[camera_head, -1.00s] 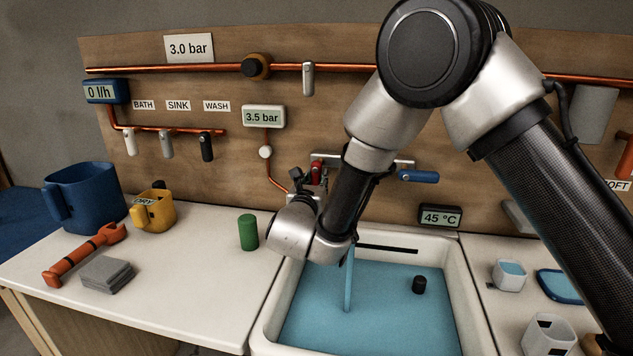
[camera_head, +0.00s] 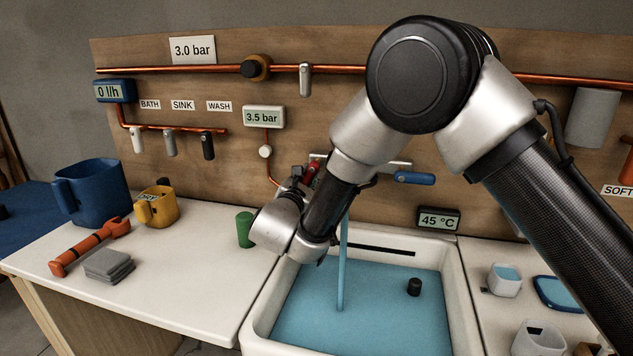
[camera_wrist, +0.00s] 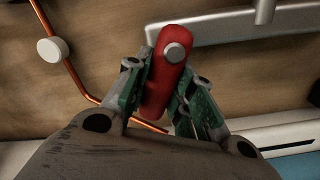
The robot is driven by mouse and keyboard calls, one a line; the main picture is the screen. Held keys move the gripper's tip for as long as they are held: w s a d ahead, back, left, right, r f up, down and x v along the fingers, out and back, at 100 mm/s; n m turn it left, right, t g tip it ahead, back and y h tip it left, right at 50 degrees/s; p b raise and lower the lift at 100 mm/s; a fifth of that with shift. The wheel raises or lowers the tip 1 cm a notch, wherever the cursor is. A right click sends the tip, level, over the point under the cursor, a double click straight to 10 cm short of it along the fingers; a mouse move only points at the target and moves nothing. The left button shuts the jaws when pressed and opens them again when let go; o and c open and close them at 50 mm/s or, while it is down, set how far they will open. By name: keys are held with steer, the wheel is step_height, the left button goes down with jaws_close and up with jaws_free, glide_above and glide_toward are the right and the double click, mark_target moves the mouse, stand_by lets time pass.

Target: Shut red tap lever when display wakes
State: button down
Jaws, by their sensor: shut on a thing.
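The red tap lever (camera_wrist: 164,85) is between the two fingers of my gripper (camera_wrist: 160,100), which is shut on it in the wrist view. The lever stands nearly upright there, tilted a little, with a round grey hub near its top. In the head view the red lever (camera_head: 312,174) shows as a small tilted piece; my arm hides most of my gripper (camera_head: 295,180). A blue lever (camera_head: 414,178) points right on the same tap bar. The display (camera_head: 438,219) is lit and reads 45 °C. A blue water stream (camera_head: 342,265) runs into the sink.
The sink (camera_head: 455,290) holds blue water and a black plug-like piece (camera_head: 414,287). A green cylinder (camera_head: 244,229) stands left of my wrist. A yellow mug (camera_head: 158,210), a blue jug (camera_head: 95,192) and an orange wrench (camera_head: 88,248) are on the left counter.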

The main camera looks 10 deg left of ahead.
steer(key=m, duration=0.2)
steer(key=a+r+m, duration=0.1)
steer(key=m, duration=0.3)
steer(key=shift+a+r, duration=0.2)
steer(key=shift+a, duration=0.05)
steer(key=m, duration=0.2)
steer(key=r+m, duration=0.1)
steer(key=shift+a+m, duration=0.2)
steer(key=shift+m, duration=0.2)
steer(key=shift+r+m, duration=0.2)
steer(key=shift+m, duration=0.55)
steer(key=shift+r+m, duration=0.15)
steer(key=shift+m, duration=0.6)
steer(key=c, duration=1.2)
jaws_free()
steer(key=shift+r, duration=0.1)
steer(key=s, duration=1.2)
